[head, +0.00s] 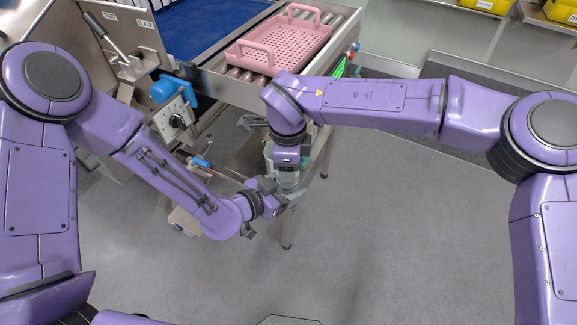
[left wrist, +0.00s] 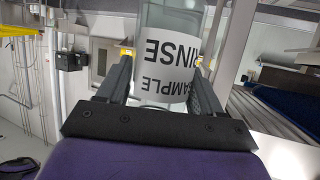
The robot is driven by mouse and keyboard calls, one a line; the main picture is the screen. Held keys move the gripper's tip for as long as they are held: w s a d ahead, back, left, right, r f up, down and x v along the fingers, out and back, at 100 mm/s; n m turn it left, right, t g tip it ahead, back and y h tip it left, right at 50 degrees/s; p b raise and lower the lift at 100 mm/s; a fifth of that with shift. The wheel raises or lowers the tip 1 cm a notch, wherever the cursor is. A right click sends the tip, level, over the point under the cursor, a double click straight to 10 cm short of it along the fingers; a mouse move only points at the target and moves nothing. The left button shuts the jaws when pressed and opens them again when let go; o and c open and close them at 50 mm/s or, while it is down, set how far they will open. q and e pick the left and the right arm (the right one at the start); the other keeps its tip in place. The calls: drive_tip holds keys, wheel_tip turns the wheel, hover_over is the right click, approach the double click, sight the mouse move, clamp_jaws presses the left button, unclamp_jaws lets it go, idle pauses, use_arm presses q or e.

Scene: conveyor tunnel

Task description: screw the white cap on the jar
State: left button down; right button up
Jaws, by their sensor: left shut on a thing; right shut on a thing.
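The clear jar (left wrist: 154,16) has a white label reading RINSE SAMPLE, upside down in the left wrist view. In the head view the jar (head: 288,178) is a small pale shape below my right wrist. My left gripper (head: 287,190) is shut on the jar, with a finger on each side of it in the left wrist view (left wrist: 162,75). My right gripper (head: 286,167) points down over the jar's top and is shut. Its own wrist mostly hides the fingers and the white cap, so I cannot tell how the cap sits on the jar.
A pink perforated tray (head: 262,46) lies on the roller conveyor (head: 340,28) behind the arms. Yellow bins (head: 486,5) sit at the back right. The grey floor in front is clear.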

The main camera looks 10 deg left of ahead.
drive_tip(key=m, duration=1.8)
drive_tip(key=shift+m, duration=0.3)
drive_tip(key=m, duration=0.7)
drive_tip(key=o, duration=1.2)
drive_tip(key=shift+c, duration=0.2)
drive_tip(key=shift+r, duration=2.25)
drive_tip(key=shift+c, duration=0.3)
